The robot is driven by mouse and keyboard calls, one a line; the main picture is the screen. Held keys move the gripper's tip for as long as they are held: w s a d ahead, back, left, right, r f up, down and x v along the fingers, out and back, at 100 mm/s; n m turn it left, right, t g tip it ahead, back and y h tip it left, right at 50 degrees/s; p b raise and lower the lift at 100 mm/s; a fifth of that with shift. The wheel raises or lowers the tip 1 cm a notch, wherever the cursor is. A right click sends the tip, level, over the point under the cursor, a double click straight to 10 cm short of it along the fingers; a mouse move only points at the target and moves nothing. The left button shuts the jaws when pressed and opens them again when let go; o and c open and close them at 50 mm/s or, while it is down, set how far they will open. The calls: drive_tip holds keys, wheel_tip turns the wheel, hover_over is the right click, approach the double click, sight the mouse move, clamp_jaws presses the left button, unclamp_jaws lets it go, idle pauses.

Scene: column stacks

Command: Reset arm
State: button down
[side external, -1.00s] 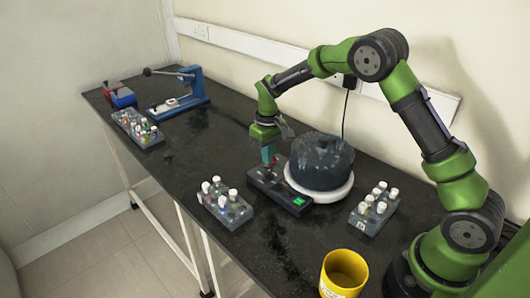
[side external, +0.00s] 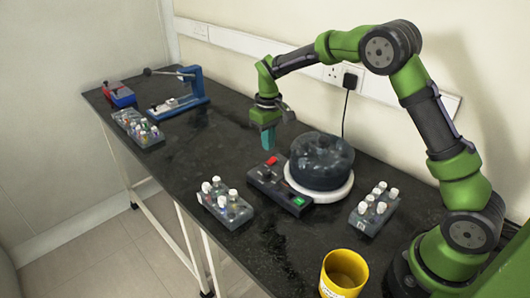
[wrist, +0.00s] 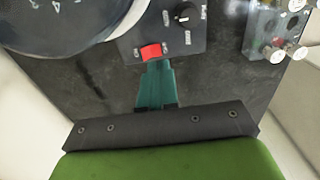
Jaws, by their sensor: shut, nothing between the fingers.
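My gripper (side external: 268,138) is the green arm's end with teal fingers. It hangs in the air above the bench, a little behind and above the control box (side external: 279,192), with clear space between them. The fingers are shut and empty. In the wrist view my gripper (wrist: 157,72) points toward the red switch (wrist: 151,52) on the control box. The box has a red switch at one end, a knob and a lit green part at the other.
A round dark vessel (side external: 321,165) sits on a white base beside the control box. Vial racks stand at front left (side external: 225,205), right (side external: 374,211) and far left (side external: 138,129). A blue press (side external: 185,93), a red-and-blue box (side external: 118,95) and a yellow cup (side external: 343,274) are also on the bench.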

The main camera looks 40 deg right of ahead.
drive_tip(key=shift+w, duration=0.1)
drive_tip(key=shift+s+a+f+m, duration=0.1)
drive_tip(key=shift+s+f+m, duration=0.3)
drive_tip(key=shift+s+f, duration=0.2)
drive_tip(key=shift+s+a+r, duration=0.2)
drive_tip(key=shift+s+r, duration=0.4)
drive_tip(key=shift+s, duration=0.25)
drive_tip(key=s+a+r+m+t+y, duration=0.1)
drive_tip(key=s+a+r+t, duration=0.1)
drive_tip(key=s+r, duration=0.5)
drive_tip(key=s+a+r+m+t+y, duration=0.1)
drive_tip(key=s+r+t, duration=0.4)
drive_tip(key=s, duration=1.1)
drive_tip(key=shift+s+a+r+m, duration=0.25)
drive_tip(key=shift+a+r+m, duration=0.4)
drive_tip(key=shift+r, duration=1)
